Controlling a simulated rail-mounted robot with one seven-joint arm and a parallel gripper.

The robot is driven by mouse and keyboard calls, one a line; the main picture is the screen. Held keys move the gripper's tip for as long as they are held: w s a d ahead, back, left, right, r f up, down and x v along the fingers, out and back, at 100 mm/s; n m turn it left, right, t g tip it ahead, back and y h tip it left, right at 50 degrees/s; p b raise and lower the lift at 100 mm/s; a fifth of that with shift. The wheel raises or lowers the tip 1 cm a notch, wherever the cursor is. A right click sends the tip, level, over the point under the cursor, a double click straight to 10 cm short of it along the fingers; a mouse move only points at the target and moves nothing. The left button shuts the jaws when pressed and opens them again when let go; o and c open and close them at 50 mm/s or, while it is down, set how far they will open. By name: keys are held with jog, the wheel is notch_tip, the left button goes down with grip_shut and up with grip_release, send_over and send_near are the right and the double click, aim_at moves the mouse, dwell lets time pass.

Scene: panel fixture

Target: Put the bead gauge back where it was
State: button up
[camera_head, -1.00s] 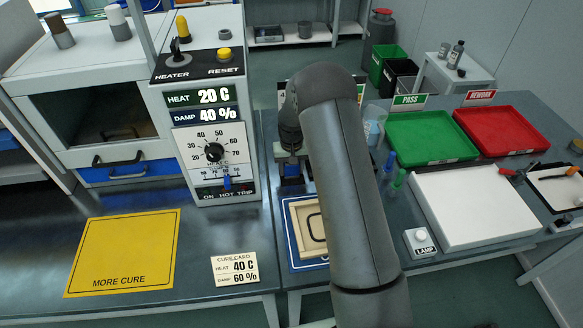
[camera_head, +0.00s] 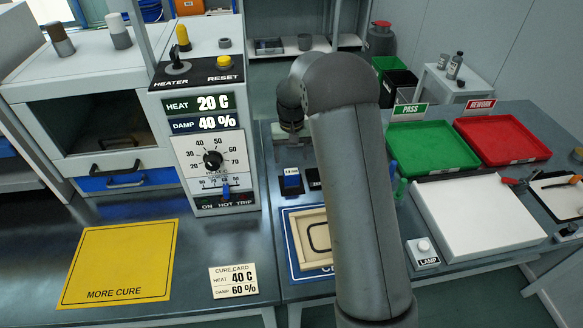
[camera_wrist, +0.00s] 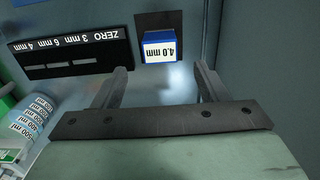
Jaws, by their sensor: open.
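A small blue block reading 4.0 mm (camera_wrist: 158,47), which I take to be the bead gauge, sits on a dark square pad in the wrist view. In the head view the blue block (camera_head: 291,181) stands on the bench behind the blue-edged board. My gripper (camera_wrist: 162,70) is open, with nothing between its fingers, and the block is just beyond the fingertips, apart from them. In the head view my gripper is partly hidden by my arm, above and behind the block.
A black strip (camera_wrist: 70,52) marked ZERO, 3 mm, 6, 4 mm lies beside the pad. A framed wooden piece (camera_head: 312,238) lies on the board. Green (camera_head: 420,147) and red (camera_head: 502,139) trays are to the right.

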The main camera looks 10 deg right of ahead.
jog(key=s+r, duration=1.1)
jog(key=s, duration=2.5)
jog(key=shift+s+r+n+t, duration=0.15)
jog(key=shift+s+n+t, duration=0.05)
jog(key=shift+n+t, duration=0.2)
